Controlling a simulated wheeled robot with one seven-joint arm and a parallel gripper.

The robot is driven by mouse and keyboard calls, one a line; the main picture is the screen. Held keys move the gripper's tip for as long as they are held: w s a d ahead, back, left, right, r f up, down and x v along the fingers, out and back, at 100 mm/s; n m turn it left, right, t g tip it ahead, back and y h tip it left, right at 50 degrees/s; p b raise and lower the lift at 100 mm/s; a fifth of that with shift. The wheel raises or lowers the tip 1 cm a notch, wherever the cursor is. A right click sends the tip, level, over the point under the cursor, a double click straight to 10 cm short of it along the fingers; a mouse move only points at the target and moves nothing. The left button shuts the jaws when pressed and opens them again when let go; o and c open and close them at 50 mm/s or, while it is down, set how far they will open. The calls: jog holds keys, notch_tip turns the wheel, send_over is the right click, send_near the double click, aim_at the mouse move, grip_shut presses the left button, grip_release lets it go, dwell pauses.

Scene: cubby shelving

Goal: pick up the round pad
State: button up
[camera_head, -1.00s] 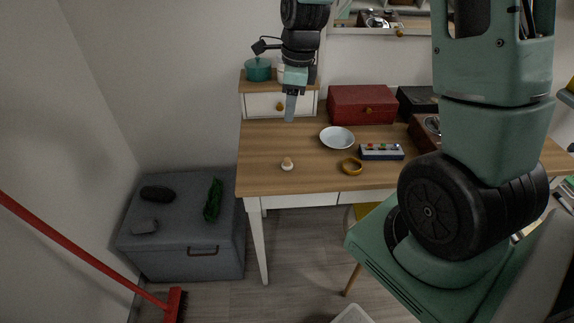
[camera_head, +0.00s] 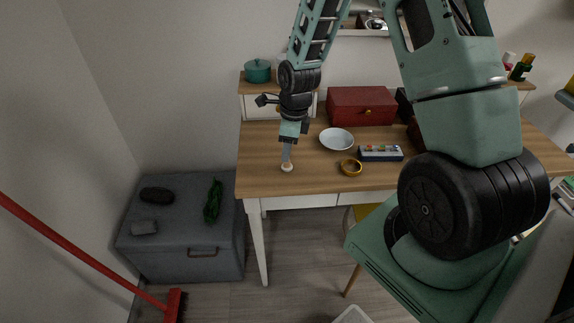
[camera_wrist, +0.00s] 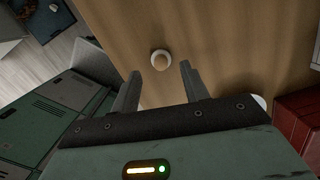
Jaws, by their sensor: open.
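The small round pad (camera_head: 287,167), pale with a tan middle, sits on the wooden desk (camera_head: 262,181) near its front left part. It also shows in the wrist view (camera_wrist: 160,60), just beyond and between my open fingertips. My gripper (camera_head: 286,160) points down above the desk, and in the head view its fingertips overlap the pad's upper edge. The jaws (camera_wrist: 160,70) are apart and nothing is between them. I cannot tell the exact height left between fingertips and pad.
A white bowl (camera_head: 337,139), a yellow ring (camera_head: 351,167) and a console with coloured buttons (camera_head: 380,153) lie to the right. A red box (camera_head: 361,106) and a teal pot (camera_head: 257,71) stand behind. The desk around the pad is clear. A grey storage bench (camera_head: 178,241) stands left.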

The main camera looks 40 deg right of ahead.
notch_tip(320, 180, down, 4)
jog(key=shift+f, duration=0.2)
grip_shut()
jog(key=shift+r, duration=0.1)
notch_tip(320, 180, up, 10)
dwell(0.7)
jog(key=c, duration=0.9)
grip_release()
grip_shut()
